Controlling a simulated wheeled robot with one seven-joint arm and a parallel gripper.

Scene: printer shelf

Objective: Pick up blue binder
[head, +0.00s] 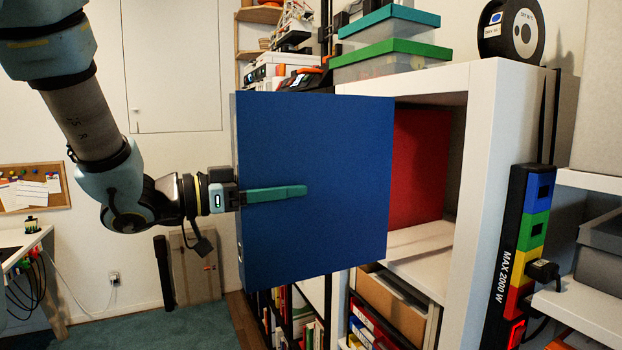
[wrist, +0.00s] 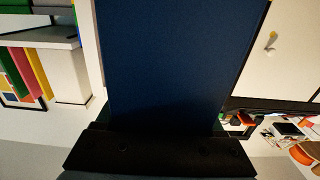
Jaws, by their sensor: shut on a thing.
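The blue binder (head: 315,175) is held upright in front of the white shelf, with its broad side facing the head camera. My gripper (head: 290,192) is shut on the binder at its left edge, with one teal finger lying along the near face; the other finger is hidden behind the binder. In the wrist view the binder (wrist: 180,65) fills the middle, dark blue, and rises from the dark gripper body at the bottom.
A red binder (head: 420,165) stands inside the white shelf (head: 487,130). Boxes with green and teal lids (head: 395,50) and a black round device (head: 510,30) sit on top. A power strip (head: 520,255) is on the shelf's right side. Open room lies left of the binder.

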